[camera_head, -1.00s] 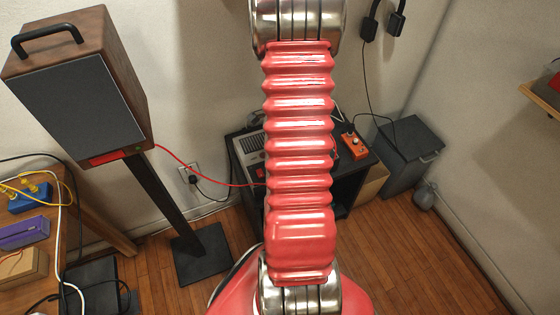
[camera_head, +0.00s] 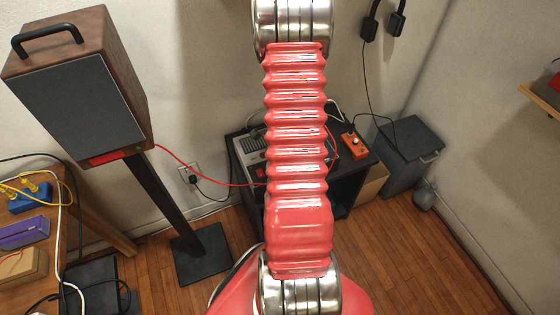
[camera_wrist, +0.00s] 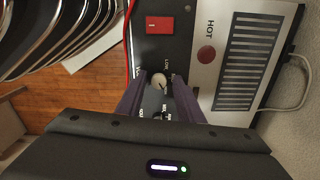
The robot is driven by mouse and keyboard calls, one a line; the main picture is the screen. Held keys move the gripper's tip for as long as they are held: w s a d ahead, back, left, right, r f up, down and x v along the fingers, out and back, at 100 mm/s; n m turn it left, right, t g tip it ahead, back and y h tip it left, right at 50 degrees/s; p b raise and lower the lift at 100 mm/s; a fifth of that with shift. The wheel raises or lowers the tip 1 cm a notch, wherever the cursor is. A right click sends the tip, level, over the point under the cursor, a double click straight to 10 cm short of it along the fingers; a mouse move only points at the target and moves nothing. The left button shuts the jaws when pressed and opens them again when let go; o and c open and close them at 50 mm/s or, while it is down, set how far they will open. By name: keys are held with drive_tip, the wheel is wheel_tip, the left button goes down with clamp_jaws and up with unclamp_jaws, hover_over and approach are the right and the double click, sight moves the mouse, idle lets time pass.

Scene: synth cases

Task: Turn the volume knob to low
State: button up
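In the wrist view, a small pale round knob (camera_wrist: 159,80) stands on the dark strip of a panel, with small white lettering around it. My gripper (camera_wrist: 159,75) is open, with one dark finger on each side of the knob. A gap shows between each finger and the knob, so I see no contact. A second, darker knob (camera_wrist: 160,116) sits lower, between the fingers and partly hidden by my gripper body. In the head view my red arm hides my gripper and part of the grey device (camera_head: 247,150).
The panel has a red rectangular switch (camera_wrist: 160,25), a dark red round button (camera_wrist: 206,54) marked HOT and a slotted grille (camera_wrist: 250,60). An orange box (camera_head: 354,145) sits on the black stand (camera_head: 345,190). A speaker (camera_head: 80,100) stands left; a red cable (camera_head: 215,180) crosses over.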

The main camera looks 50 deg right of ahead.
clamp_jaws()
drive_tip(key=shift+n, duration=0.3)
drive_tip(key=n, duration=0.4)
drive_tip(key=shift+w+d, duration=0.1)
drive_tip(key=shift+d, duration=0.05)
drive_tip(key=n, duration=0.6)
drive_tip(key=shift+r+n, duration=0.1)
drive_tip(key=shift+n, duration=0.2)
drive_tip(key=n, duration=0.7)
drive_tip(key=shift+w, duration=0.1)
drive_tip(key=n, duration=0.5)
drive_tip(key=shift+n, duration=0.4)
drive_tip(key=shift+o, duration=0.8)
unclamp_jaws()
